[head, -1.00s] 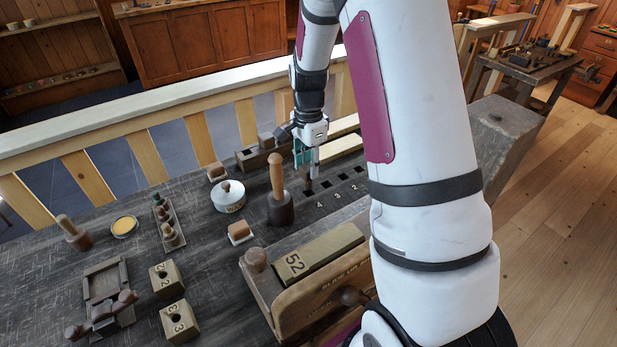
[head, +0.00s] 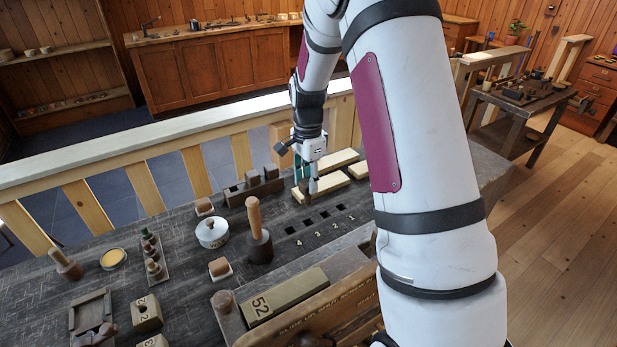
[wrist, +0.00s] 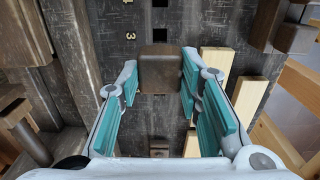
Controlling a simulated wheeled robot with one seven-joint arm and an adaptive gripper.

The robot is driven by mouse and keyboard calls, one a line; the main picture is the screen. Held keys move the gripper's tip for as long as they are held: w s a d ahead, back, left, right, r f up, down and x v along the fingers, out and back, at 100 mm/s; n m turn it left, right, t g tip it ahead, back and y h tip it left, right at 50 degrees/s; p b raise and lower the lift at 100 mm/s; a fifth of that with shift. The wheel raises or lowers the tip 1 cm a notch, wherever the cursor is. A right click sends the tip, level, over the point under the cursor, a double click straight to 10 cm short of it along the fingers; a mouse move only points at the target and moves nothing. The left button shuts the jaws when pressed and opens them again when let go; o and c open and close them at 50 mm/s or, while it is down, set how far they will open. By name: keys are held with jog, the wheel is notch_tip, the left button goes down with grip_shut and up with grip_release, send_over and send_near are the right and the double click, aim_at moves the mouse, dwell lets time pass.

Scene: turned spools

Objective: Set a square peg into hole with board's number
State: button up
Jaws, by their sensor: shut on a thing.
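My gripper (head: 312,182) is shut on a brown square peg (wrist: 160,69), held between its teal finger pads. In the head view the peg (head: 312,188) hangs behind and above the row of holes. The dark square holes run in a line numbered 4 (head: 290,230), 3 (head: 307,222), 2 (head: 324,214) and 1 (head: 340,207). In the wrist view a hole (wrist: 160,31) beside a figure 3 shows past the peg, which hides part of the row. A tan board marked 52 (head: 290,295) rests at the vise (head: 330,305).
A mallet (head: 258,240) stands left of the holes, near a white lidded pot (head: 212,232). Pale wood strips (head: 340,160) lie behind the holes, beside a dark rack with blocks (head: 253,190). Numbered tan blocks (head: 147,312) sit at the front left.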

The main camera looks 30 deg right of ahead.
aim_at(308, 204)
jog(key=shift+f+b, duration=1.95)
jog(key=shift+f, duration=3.75)
jog(key=shift+f, duration=0.25)
jog(key=o, duration=1.2)
jog(key=o, duration=0.4)
jog(key=shift+r+p, duration=1.35)
jog(key=shift+r, duration=2.7)
